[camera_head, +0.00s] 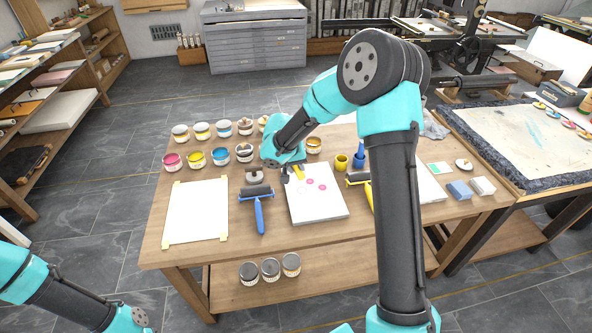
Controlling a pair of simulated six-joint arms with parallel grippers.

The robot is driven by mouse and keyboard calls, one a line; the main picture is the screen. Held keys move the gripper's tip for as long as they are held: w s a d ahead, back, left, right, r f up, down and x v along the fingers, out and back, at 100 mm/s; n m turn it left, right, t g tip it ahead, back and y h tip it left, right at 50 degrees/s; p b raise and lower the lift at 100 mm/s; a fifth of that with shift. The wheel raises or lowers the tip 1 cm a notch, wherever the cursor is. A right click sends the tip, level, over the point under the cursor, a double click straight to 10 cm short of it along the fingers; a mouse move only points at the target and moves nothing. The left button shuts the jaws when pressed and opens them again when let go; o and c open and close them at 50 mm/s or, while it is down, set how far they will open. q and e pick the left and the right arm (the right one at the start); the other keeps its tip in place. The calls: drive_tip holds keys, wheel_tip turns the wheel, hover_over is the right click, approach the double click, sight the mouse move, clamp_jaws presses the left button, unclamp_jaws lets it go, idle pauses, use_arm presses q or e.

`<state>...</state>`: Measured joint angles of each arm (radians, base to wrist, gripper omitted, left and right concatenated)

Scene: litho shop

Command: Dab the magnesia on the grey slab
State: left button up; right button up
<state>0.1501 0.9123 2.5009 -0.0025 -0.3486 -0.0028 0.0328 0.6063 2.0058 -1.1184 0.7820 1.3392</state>
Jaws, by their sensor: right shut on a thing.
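A pale grey slab (318,205) lies flat near the middle of the table, with a few pink spots on its upper part. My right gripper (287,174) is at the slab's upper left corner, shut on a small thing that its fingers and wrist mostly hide. A short yellow piece (298,172) shows right beside the fingers; I cannot tell whether it is held or lies on the slab. I cannot make out which thing is the magnesia. My left arm comes in at the lower left, and its gripper is out of view.
A blue-handled roller (258,208) lies left of the slab, beside a taped white sheet (196,210). Several ink tins stand behind. A yellow-handled roller (358,180), a blue block (459,189) and a whitish block (483,186) are to the right. My right forearm hides part of the table.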

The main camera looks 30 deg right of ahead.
drive_tip(key=shift+r, duration=1.1)
